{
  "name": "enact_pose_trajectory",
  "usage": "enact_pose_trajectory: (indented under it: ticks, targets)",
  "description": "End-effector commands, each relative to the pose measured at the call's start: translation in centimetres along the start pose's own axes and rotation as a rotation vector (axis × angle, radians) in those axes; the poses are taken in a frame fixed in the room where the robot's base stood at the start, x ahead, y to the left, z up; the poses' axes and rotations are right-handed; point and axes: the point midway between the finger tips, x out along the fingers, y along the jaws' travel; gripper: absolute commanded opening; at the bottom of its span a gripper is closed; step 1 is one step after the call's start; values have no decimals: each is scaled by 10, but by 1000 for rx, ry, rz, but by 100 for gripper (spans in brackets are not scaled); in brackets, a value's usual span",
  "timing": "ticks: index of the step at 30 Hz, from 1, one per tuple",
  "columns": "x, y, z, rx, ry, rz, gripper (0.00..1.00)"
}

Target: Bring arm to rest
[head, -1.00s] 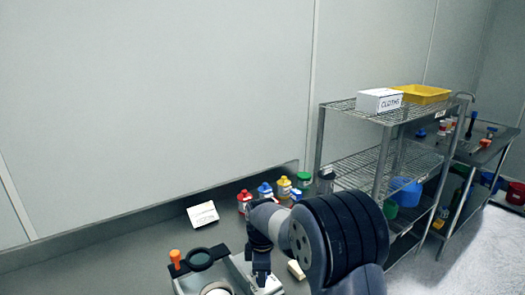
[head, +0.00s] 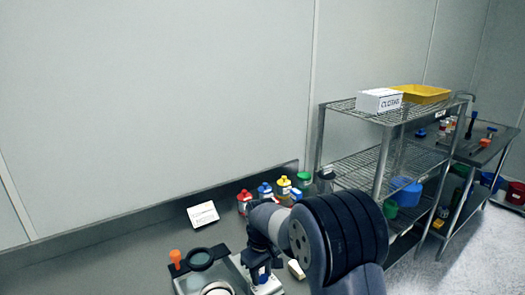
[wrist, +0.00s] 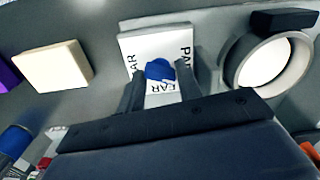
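My gripper (head: 262,266) points down over the counter, beside the grey device. A small blue-topped container (head: 262,276) with a white label is just below it. In the wrist view the blue top (wrist: 160,70) sits between my two dark fingers (wrist: 161,92), which stand apart on either side of it. The container appears to stand on a white lettered pad (wrist: 130,48). The fingers look open, and the container's lower part is hidden.
A pale block (head: 296,268) lies to the right. Several bottles (head: 264,190) and a white card (head: 203,214) stand behind. A wire shelf (head: 385,160) is further right.

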Motion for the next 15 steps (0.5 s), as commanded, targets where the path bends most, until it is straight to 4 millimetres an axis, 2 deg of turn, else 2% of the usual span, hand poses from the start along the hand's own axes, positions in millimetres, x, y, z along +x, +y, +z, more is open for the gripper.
enact_pose_trajectory:
  ticks: [15]
  targets:
    - [0, 0, 0, 421, 0, 0, 33]
